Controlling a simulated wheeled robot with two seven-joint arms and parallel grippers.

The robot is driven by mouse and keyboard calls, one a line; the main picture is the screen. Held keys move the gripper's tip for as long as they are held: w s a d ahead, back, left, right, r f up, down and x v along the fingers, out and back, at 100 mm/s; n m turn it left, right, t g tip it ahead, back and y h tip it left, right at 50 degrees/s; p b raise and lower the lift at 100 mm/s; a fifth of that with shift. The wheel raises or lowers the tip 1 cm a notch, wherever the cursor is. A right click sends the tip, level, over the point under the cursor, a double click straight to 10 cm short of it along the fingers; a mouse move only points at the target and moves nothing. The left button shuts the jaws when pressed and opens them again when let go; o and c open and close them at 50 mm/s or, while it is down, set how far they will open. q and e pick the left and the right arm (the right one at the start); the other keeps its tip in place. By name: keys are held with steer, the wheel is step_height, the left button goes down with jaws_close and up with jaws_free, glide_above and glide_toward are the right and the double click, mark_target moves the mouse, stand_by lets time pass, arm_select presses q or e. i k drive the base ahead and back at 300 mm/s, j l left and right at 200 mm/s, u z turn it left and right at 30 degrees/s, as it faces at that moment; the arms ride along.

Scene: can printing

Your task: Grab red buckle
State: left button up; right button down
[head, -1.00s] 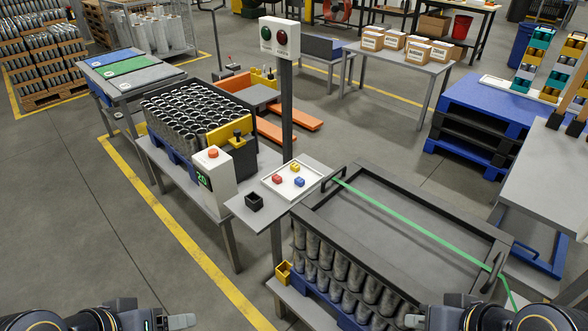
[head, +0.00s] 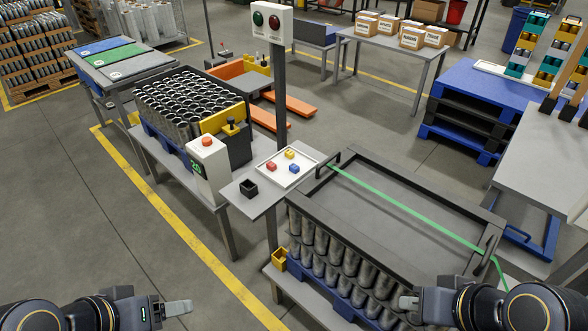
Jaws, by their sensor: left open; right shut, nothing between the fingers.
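The red buckle (head: 271,166) lies in a white tray (head: 274,181) on a small grey table, beside a yellow buckle (head: 290,154) and a blue buckle (head: 293,168). My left gripper (head: 186,307) is at the bottom left, open and empty, well in front of and below the tray in the picture. My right gripper (head: 404,303) is at the bottom right, shut and empty, in front of the can crate and apart from the buckles.
A black box (head: 248,189) stands left of the tray. A post with two lamps (head: 272,22) rises behind it. A dark frame (head: 400,205) with a green strap (head: 395,204) tops stacked cans on the right. Clear floor lies at left.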

mark_target(271, 165)
steer(key=i+j+u, duration=0.15)
steer(key=i+j, duration=0.15)
steer(key=i+j+u, duration=0.15)
steer(key=i, duration=0.35)
steer(key=i+j+u, duration=0.15)
steer(key=i+j, duration=0.15)
steer(key=i, duration=0.15)
steer(key=i+j+u, duration=0.15)
steer(key=i, duration=0.3)
